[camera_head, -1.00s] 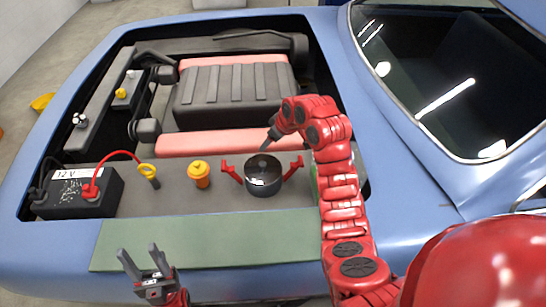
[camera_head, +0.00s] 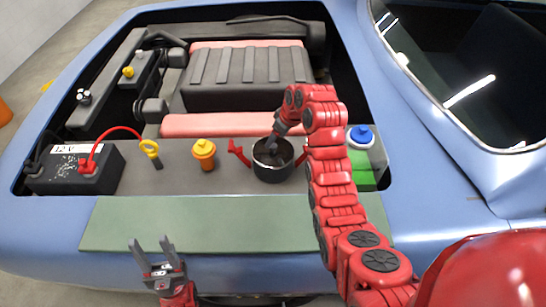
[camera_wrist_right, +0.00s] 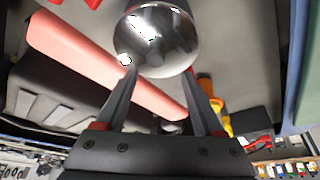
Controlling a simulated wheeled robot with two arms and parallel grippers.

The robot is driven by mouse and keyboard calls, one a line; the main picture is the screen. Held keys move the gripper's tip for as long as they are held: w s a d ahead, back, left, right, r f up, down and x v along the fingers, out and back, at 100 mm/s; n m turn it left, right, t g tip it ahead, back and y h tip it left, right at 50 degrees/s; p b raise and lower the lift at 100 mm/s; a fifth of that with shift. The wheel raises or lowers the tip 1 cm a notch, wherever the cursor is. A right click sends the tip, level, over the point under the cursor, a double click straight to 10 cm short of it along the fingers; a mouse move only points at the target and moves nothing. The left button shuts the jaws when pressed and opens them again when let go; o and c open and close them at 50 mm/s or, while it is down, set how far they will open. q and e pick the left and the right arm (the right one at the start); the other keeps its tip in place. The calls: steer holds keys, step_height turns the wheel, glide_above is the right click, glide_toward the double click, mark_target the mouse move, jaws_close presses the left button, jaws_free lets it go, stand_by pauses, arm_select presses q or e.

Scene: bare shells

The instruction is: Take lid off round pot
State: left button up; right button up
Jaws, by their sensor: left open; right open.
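The round pot (camera_head: 272,172) is dark with red side handles and stands on the grey ledge of the engine bay. Its shiny round lid (camera_wrist_right: 160,35) fills the top middle of the right wrist view, with a darker spot near its centre. My right gripper (camera_head: 272,143) is over the pot from behind and hides part of its top. In the right wrist view its fingers (camera_wrist_right: 161,70) are spread and empty at the lid's lower edge; contact cannot be told. My left gripper (camera_head: 153,248) is open and empty in front of the green mat.
A green mat (camera_head: 220,222) lies along the front edge. A yellow-capped orange bottle (camera_head: 204,158), a yellow ring-handled stick (camera_head: 152,152) and a battery (camera_head: 100,170) stand left of the pot.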

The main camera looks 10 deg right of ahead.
mark_target(274, 146)
steer(key=shift+w+f+p, duration=0.2)
steer(key=shift+f+p, duration=0.1)
steer(key=x, duration=0.1)
steer(key=p+x, duration=0.2)
steer(key=x, duration=0.1)
steer(key=shift+w+d, duration=0.1)
steer(key=shift+d, duration=0.15)
steer(key=shift+w+a+f, duration=0.1)
steer(key=shift+w+f, duration=0.05)
steer(key=shift+f, duration=0.35)
jaws_close()
